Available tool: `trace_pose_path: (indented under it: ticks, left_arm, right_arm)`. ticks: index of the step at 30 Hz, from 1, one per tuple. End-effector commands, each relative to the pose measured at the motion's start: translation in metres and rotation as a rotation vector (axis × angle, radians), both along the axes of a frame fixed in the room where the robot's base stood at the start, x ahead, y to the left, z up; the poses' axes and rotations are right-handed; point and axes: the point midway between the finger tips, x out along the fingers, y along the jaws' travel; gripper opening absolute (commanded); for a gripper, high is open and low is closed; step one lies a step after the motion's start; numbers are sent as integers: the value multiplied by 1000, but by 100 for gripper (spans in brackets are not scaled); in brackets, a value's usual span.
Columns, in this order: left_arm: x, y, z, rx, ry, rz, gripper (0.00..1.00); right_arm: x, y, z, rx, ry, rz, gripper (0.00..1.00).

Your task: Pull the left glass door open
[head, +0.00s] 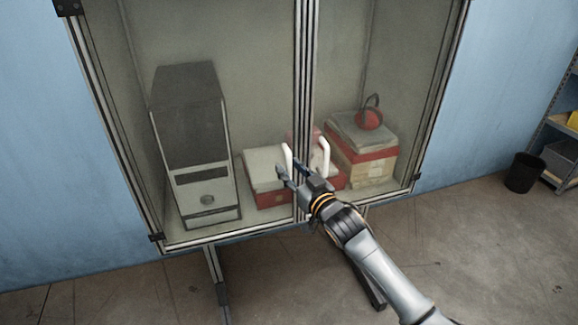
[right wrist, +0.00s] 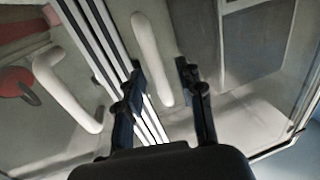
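The left glass door (head: 240,80) of the cabinet looks shut, its edge meeting the right door at the central metal frame. Its white bar handle (head: 287,156) stands upright near that frame. My right gripper (head: 289,169) is at this handle, fingers apart. In the right wrist view the left door's handle (right wrist: 152,60) shows between the two open fingers (right wrist: 160,66); I cannot tell whether either finger touches it. The right door's handle (head: 324,156) is just to the right, and also shows in the right wrist view (right wrist: 66,88). My left gripper is out of view.
Behind the glass are a dark computer tower (head: 190,130), red-and-white boxes (head: 268,195) and a box stack (head: 360,150) with a red item on top. A black bin (head: 523,173) and shelf (head: 562,150) stand at the right. Floor before the cabinet is clear.

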Motion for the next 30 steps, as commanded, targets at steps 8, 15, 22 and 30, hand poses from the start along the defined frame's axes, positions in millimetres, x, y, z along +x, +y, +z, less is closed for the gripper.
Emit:
trace_pose_path:
  ticks: [8,15,22,30]
  left_arm:
    - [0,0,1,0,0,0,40]
    - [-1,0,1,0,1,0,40]
    - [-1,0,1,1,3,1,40]
    - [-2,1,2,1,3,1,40]
  right_arm:
    - [11,6,0,-1,0,1,37]
    - [10,6,0,-1,0,0,29]
    - [10,6,0,0,0,0,0]
    - [9,6,0,0,1,-2,0]
